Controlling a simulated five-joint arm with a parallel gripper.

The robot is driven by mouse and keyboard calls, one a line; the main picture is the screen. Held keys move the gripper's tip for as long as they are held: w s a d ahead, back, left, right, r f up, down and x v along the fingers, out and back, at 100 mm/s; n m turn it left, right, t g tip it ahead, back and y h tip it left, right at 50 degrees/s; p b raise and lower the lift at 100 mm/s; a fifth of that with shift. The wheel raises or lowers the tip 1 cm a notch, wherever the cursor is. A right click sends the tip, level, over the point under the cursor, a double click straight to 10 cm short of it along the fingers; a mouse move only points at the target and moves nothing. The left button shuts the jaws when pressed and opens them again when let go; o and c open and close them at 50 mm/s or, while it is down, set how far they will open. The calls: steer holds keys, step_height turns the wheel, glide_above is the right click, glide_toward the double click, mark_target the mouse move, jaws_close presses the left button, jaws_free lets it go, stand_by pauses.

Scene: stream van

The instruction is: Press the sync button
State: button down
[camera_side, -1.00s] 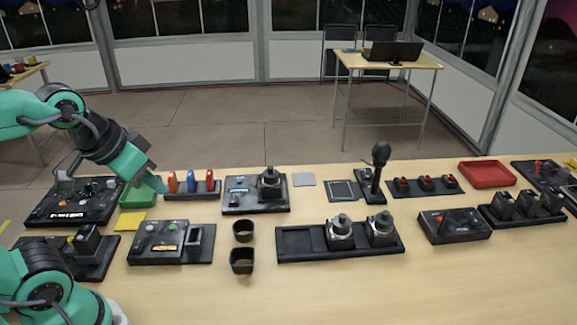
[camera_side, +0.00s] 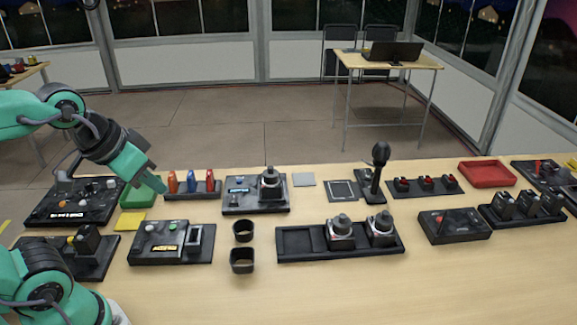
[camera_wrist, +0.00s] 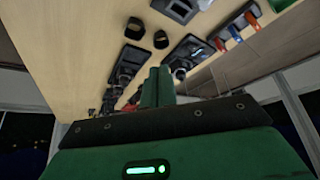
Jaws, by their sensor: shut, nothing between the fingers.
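No label that I can read marks the sync button. A black control box (camera_side: 146,249) at the front left carries a pale button (camera_side: 150,228), a green button (camera_side: 172,226) and a small lit display (camera_side: 164,248). A larger black console (camera_side: 78,203) at the far left has several knobs or buttons and a white-lettered display, too small to read. My gripper (camera_side: 162,187) is shut and empty, above the table beside the coloured levers, behind and apart from the control box. In the wrist view my gripper's shut fingers (camera_wrist: 158,78) point over the table.
Orange, blue and red levers (camera_side: 190,182) stand close right of my gripper. A green tray (camera_side: 138,196) lies below it and a yellow pad (camera_side: 130,221) in front. Two black cups (camera_side: 242,262) stand right of the control box. Bare table (camera_side: 330,290) lies along the front.

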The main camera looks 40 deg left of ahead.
stand_by(0.4)
steer(key=m+t+y, duration=0.3)
steer(key=m, duration=0.2)
glide_above(237, 184)
step_height(237, 184, down, 12)
steer(key=shift+d, duration=0.15)
steer(key=shift+f, duration=0.2)
steer(key=shift+f, duration=4.25)
steer(key=shift+f, duration=0.2)
steer(key=shift+s+f, duration=0.1)
steer(key=shift+f, duration=0.15)
